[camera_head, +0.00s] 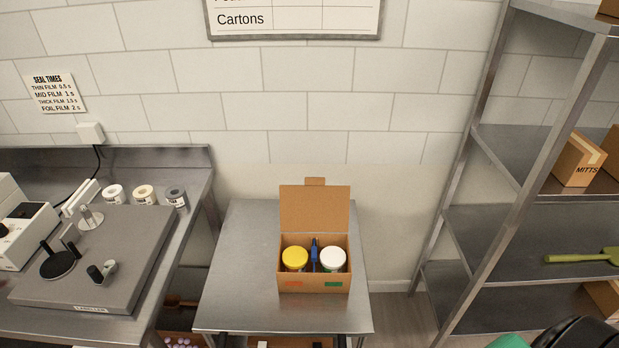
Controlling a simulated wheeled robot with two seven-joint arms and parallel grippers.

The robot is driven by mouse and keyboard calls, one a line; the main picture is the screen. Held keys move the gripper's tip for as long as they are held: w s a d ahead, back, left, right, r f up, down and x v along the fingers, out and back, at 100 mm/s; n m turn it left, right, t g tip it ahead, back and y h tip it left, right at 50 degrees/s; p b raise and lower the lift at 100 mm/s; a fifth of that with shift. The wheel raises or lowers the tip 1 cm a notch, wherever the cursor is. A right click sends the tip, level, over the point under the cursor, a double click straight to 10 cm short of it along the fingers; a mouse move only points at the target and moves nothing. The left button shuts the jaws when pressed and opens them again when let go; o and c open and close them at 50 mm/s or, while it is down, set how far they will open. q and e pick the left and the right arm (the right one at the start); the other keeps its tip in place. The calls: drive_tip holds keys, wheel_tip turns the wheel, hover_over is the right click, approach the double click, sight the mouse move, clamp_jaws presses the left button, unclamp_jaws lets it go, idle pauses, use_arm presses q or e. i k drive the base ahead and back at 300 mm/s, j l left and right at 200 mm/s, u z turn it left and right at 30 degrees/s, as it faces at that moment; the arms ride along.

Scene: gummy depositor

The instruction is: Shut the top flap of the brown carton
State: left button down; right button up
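The brown carton (315,284) stands on a small steel table (240,290) in the middle of the view. Its top flap (314,208) stands up open at the back edge, with a small tab at its top. Inside the carton are a jar with a yellow lid (295,258), a jar with a white lid (333,260) and a narrow blue item (315,253) between them. Neither of my grippers shows in the head view.
A steel bench with a grey machine (95,262) and several rolls stands at the left. A metal shelf rack (472,200) stands at the right, holding a MITTS box (577,162) and a green utensil (585,257). The small table is clear around the carton. Something green and black (570,338) shows at the bottom right.

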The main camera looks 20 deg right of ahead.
sight(315, 206)
drive_tip(key=k+l+u, duration=0.1)
drive_tip(key=l, duration=0.35)
drive_tip(key=l+u, duration=0.1)
drive_tip(key=l, duration=0.4)
drive_tip(key=k+l, duration=0.15)
drive_tip(key=l, duration=0.3)
drive_tip(key=u, duration=0.05)
